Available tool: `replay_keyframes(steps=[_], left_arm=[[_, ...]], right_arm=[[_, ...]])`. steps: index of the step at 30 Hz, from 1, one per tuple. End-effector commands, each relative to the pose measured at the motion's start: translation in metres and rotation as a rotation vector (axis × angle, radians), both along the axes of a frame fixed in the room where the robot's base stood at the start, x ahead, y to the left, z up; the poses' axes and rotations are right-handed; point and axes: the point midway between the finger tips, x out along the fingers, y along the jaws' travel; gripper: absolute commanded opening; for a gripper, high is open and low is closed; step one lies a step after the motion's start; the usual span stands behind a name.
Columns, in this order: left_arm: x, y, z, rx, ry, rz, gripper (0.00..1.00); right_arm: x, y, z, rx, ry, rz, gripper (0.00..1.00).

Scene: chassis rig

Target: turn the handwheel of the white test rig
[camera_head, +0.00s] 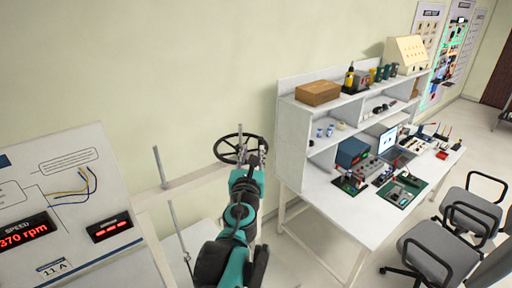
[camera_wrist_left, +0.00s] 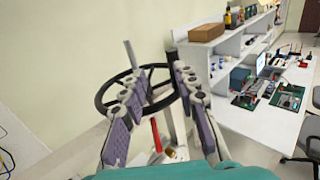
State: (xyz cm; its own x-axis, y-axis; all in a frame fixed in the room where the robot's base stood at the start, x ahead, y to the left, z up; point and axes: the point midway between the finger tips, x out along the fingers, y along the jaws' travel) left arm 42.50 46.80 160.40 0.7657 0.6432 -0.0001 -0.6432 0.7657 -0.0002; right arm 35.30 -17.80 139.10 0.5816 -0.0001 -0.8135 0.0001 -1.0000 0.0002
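The black handwheel (camera_head: 239,149) has a round rim with spokes and shows in the head view, in front of the wall. It also shows in the left wrist view (camera_wrist_left: 101,98). The white test rig (camera_head: 70,215) with its panel stands at the left of the head view. My left gripper (camera_head: 254,152) is at the right side of the wheel. In the left wrist view my left gripper (camera_wrist_left: 161,78) has its two fingers apart, with part of the wheel behind and between them. I cannot tell whether a finger touches the rim. My right gripper is not in view.
The panel's red speed display (camera_head: 25,234) appears to read 370 rpm. A metal post (camera_head: 160,166) stands left of the wheel. A white workbench (camera_head: 345,215) with shelves and equipment is on the right, with grey chairs (camera_head: 440,250) in front of it.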

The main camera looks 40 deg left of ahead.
Motion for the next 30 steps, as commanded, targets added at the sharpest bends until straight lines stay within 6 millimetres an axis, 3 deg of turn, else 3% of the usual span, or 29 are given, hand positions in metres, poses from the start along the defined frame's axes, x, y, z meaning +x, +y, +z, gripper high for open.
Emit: replay_keyframes(steps=[20,30], left_arm=[[-0.006,-0.002,0.0,0.0,0.0,0.0,0.3],[-0.034,-0.026,0.0,0.0,0.0,-0.001,0.3]], right_arm=[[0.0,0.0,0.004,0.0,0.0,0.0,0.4],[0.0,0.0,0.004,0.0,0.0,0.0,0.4]])
